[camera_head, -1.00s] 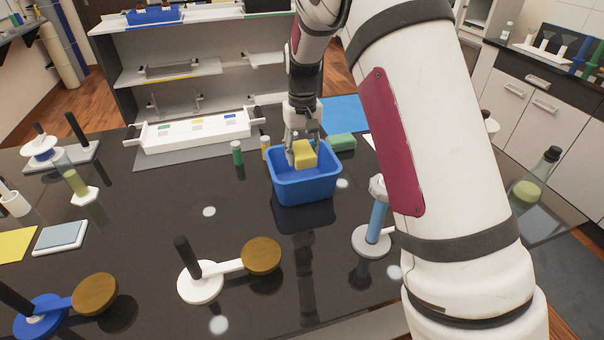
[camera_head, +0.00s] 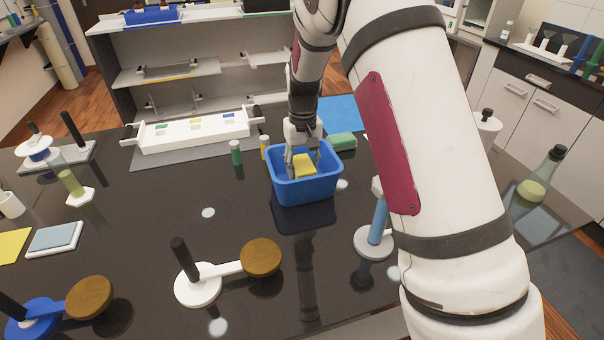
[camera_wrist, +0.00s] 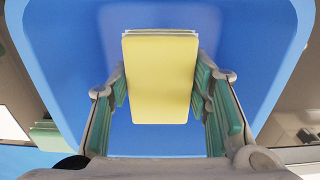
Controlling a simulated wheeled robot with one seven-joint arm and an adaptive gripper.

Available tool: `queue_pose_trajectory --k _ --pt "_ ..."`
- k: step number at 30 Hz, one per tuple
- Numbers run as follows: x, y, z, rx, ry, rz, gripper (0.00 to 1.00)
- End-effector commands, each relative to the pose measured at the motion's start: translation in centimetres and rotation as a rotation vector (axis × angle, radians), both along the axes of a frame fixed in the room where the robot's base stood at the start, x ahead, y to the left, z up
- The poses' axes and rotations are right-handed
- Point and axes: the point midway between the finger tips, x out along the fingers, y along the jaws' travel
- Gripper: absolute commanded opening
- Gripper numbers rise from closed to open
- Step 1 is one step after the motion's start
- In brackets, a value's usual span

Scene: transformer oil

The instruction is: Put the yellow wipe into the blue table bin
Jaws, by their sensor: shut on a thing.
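The yellow wipe (camera_head: 305,165) is a small block inside the blue table bin (camera_head: 305,188). My gripper (camera_head: 303,153) reaches down into the bin from above and is shut on the wipe. In the wrist view the wipe (camera_wrist: 160,80) sits between the two green-padded fingers of my gripper (camera_wrist: 160,95), with the blue bin (camera_wrist: 60,40) around it. The bin stands upright on the dark table. I cannot tell whether the wipe touches the bin's floor.
A green sponge-like block (camera_head: 342,141) lies behind the bin. A green-capped bottle (camera_head: 236,152) and a yellow one (camera_head: 265,147) stand to its left. A white tray (camera_head: 190,138) is farther left. A blue-handled stand (camera_head: 377,225) is at the right front.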

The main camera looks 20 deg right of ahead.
Motion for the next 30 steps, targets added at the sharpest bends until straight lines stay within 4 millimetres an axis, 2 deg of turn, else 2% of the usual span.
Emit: queue_pose_trajectory --k 12,13,15,25,30 --pt "0.0 0.0 0.0 0.000 0.000 0.000 0.19" --pt "0.0 0.0 0.0 0.000 0.000 0.000 0.52" --pt "0.0 0.0 0.0 0.000 0.000 0.000 0.68" --pt "0.0 0.0 0.1 0.000 0.000 0.000 0.68" --pt "0.1 0.0 1.7 0.001 -0.004 0.000 0.68"
